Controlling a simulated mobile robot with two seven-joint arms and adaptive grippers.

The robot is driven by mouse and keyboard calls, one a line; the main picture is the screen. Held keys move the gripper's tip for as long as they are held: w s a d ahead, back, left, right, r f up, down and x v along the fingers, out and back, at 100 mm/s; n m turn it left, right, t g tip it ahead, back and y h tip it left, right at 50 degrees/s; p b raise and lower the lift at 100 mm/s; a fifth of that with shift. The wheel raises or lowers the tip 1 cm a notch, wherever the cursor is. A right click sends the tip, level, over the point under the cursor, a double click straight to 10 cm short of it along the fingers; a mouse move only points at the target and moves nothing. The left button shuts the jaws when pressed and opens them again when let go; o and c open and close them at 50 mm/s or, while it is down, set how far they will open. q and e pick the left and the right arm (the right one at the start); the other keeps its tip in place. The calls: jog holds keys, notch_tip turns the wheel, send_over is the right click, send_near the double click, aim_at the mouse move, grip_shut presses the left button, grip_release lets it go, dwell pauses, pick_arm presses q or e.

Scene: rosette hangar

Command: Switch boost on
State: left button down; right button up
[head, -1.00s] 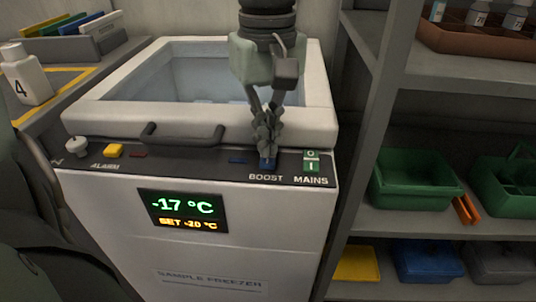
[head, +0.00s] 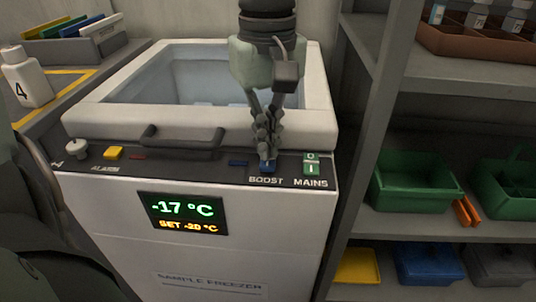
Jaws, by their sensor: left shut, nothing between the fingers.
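The sample freezer (head: 225,240) is a white chest with a dark control strip (head: 190,163) along its front top edge. The blue boost button (head: 268,167) sits above the BOOST label, right of a dark blue indicator (head: 238,162) that looks unlit. My left gripper (head: 267,155) points down with its fingers shut and empty. Its tips are at the boost button and hide its upper part; I cannot tell whether they press it. The green mains switch (head: 311,164) is just to the right. The display (head: 183,215) reads -17 °C, SET -20 °C. My right gripper is not in view.
A yellow alarm button (head: 114,153), a small red indicator (head: 139,156) and a dark handle (head: 182,137) lie left on the strip. A shelf (head: 400,222) with green bins (head: 415,190) stands right. A white bottle (head: 27,80) stands on the left bench.

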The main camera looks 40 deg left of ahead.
aim_at(267, 164)
pick_arm(q)
jog(key=shift+f+b, duration=1.15)
dwell(0.7)
jog(key=shift+r+p, duration=2.3)
jog(key=shift+r, duration=1.2)
